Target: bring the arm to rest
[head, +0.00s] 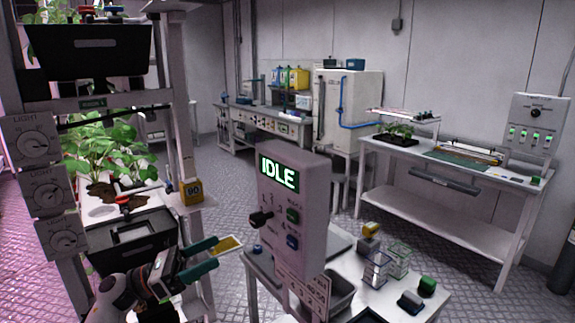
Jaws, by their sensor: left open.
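My left gripper (215,252) is in the lower left of the head view, with its arm coming in from the bottom left. Its two teal fingers are spread apart and nothing shows between them. It is beside the berry rack (180,130), in front of a black bin (135,240). A small yellow-edged item (230,245) shows just past the fingertips; I cannot tell how far behind them it is. My right gripper is not in view.
A grey control box (292,205) reading IDLE stands right of my left gripper. A white workbench (450,205) stands at the right. The floor (225,175) between rack and benches is clear.

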